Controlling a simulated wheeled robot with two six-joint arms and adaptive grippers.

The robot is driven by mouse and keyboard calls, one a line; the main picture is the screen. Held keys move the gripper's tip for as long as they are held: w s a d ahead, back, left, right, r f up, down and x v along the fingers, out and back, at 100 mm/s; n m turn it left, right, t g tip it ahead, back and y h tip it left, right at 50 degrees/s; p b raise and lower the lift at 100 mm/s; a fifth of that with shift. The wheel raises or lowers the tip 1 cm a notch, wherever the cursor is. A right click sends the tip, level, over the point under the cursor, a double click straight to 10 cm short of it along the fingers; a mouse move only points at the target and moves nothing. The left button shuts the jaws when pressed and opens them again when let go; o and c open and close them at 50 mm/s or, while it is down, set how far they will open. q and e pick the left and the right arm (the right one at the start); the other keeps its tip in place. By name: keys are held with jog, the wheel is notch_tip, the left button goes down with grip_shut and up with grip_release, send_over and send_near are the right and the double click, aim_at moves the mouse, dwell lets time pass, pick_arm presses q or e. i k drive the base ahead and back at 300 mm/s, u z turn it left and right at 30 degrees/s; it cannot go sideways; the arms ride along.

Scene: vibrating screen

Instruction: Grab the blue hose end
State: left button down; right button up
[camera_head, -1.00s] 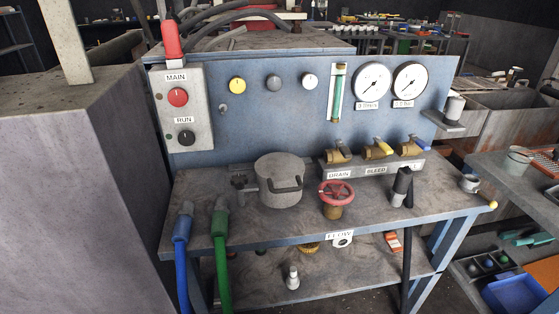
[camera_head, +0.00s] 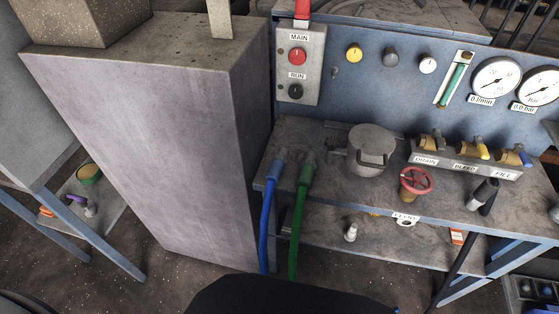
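The blue hose (camera_head: 265,232) hangs down over the front left edge of the workbench. Its blue-grey end (camera_head: 277,166) lies at the bench's left corner, tilted, beside the end of a green hose (camera_head: 299,220). The two hose ends are close together. Neither of my grippers is in view, and nothing is seen holding the blue hose. The lower part of the blue hose is hidden behind a dark shape at the bottom of the picture.
A tall grey block (camera_head: 150,140) stands left of the bench. A lidded pot (camera_head: 371,150), a red valve wheel (camera_head: 415,180) and several brass valves stand on the bench (camera_head: 330,188). A black hose (camera_head: 455,262) hangs at right. Open floor (camera_head: 150,275) lies front left.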

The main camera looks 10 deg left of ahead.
aim_at(275, 171)
jog(key=u, duration=0.2)
jog(key=k, duration=0.75)
jog(key=z, duration=0.9)
jog(key=i, duration=0.45)
